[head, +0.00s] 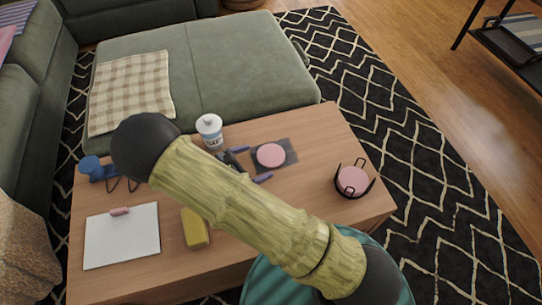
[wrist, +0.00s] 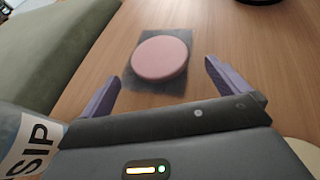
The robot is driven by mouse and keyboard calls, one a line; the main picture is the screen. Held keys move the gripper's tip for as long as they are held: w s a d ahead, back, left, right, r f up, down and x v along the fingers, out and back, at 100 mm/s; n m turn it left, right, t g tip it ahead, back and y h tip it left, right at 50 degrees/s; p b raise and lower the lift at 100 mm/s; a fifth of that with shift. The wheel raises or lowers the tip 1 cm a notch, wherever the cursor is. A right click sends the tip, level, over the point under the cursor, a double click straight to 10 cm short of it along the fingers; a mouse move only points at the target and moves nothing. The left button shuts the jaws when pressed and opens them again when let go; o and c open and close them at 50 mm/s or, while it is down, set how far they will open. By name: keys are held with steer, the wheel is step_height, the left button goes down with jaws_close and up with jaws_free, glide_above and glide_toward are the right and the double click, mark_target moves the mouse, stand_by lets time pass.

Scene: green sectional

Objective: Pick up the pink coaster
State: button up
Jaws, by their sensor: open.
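A round pink coaster (head: 271,155) lies flat on a dark grey square (head: 290,148) on the wooden table. In the wrist view the coaster (wrist: 160,58) and its dark square (wrist: 152,88) lie ahead of my gripper (wrist: 163,71), between the lines of its two purple fingers. My gripper (head: 251,165) is open and empty, its fingers pointing at the coaster from the left in the head view. I cannot tell its exact height above the table. My arm hides part of the gripper in the head view.
A black wire holder (head: 370,187) with a pink disc (head: 352,180) stands at right. A white labelled tub (head: 209,128) is close beside my gripper. A yellow block (head: 195,229), white clipboard (head: 122,240) and blue object (head: 91,167) are at left. A green sofa section (head: 235,62) adjoins the table.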

mark_target(271, 155)
steer(key=b+x, duration=0.3)
steer(key=x, duration=0.2)
steer(key=shift+w+d+r, duration=0.1)
steer(key=shift+w+r, duration=0.05)
steer(key=shift+r, duration=0.1)
stand_by(0.3)
steer(key=c, duration=1)
